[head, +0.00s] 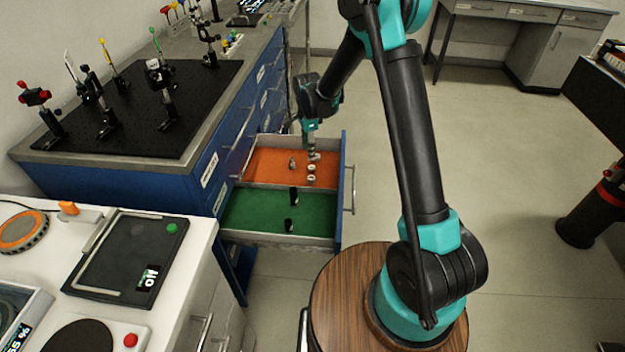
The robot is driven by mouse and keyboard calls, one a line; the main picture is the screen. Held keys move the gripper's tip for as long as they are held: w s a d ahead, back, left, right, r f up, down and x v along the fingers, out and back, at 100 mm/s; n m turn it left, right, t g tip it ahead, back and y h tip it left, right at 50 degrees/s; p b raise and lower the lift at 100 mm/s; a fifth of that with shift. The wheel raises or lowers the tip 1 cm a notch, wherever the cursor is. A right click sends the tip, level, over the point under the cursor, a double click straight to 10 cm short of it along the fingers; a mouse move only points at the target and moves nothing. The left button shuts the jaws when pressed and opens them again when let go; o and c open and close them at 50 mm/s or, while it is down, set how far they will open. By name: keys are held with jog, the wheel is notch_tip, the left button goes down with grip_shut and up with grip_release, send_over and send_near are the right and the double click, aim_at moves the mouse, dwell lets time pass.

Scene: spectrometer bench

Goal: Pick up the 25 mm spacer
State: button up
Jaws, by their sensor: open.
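Several small silvery pieces stand in the orange-lined part of an open drawer (341,210). Two short round ones, (311,168) and (311,179), are in a row at the right, and another piece lies just beyond them, close under my gripper. A taller narrow piece (292,163) stands to their left. Which one is the 25 mm spacer cannot be read at this size. My gripper (312,152) points down over the far right of the orange part, open. Its fingertips are small and partly merge with the piece beneath, so contact cannot be told.
The drawer's green-lined part (260,209) holds two black pieces, (293,195) and (290,226). A blue cabinet with a black optics board (150,105) is at left. A white bench with instruments is at front left.

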send_over(311, 177)
jog(key=f, duration=0.8)
jog(key=shift+a+f, duration=0.1)
jog(key=shift+a, duration=0.3)
jog(key=f, duration=0.2)
jog(key=d+f, duration=0.1)
jog(key=f, duration=0.1)
jog(key=shift+f, duration=0.7)
jog(key=shift+c, duration=0.4)
grip_shut()
jog(key=shift+r, duration=0.1)
